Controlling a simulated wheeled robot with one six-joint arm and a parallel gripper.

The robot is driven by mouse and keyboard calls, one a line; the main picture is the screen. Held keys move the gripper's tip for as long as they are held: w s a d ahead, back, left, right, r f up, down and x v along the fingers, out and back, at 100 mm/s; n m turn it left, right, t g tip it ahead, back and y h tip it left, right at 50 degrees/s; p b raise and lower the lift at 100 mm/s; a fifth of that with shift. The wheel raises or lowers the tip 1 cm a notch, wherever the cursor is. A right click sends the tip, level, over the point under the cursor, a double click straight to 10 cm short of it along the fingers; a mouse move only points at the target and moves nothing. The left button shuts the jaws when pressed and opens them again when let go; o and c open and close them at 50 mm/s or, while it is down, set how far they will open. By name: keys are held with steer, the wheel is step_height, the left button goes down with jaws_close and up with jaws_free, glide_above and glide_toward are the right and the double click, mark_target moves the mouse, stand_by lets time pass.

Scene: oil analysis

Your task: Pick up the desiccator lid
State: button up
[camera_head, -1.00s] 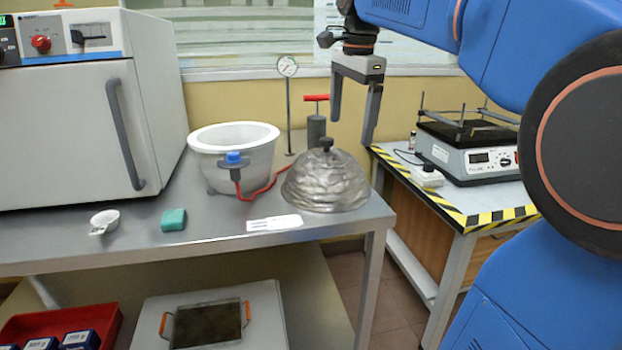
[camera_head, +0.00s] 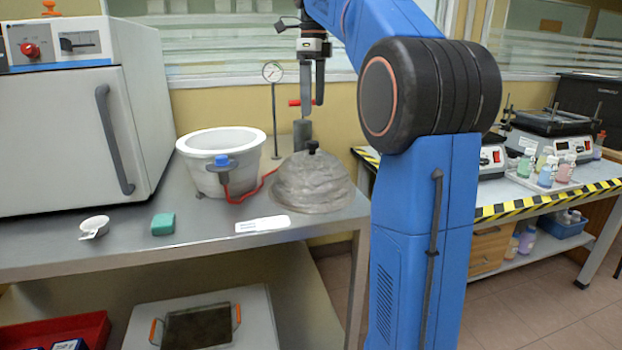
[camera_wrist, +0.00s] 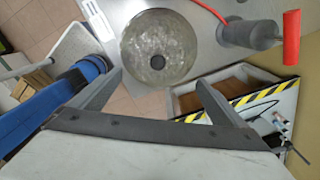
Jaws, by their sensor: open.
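The desiccator lid (camera_head: 311,184) is a grey, cloudy glass dome with a black knob (camera_head: 312,147) on top. It sits on the metal bench near its right end. My gripper (camera_head: 313,108) is open, pointing down above the lid, with its fingertips apart from the knob. In the wrist view the lid (camera_wrist: 178,42) lies past my open fingers (camera_wrist: 159,78), with its knob (camera_wrist: 157,62) just beyond the line between the fingertips. Nothing is between the fingers.
The white desiccator bowl (camera_head: 196,178), with a blue valve and red hose, stands left of the lid. A grey pump (camera_head: 302,136) with a red handle and a gauge (camera_head: 272,72) on a stand are behind. A white label (camera_head: 263,224) lies in front.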

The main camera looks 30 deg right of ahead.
mark_target(313, 142)
step_height(313, 142, down, 8)
steer(key=shift+s+a+f, duration=0.15)
steer(key=shift+f, duration=2.45)
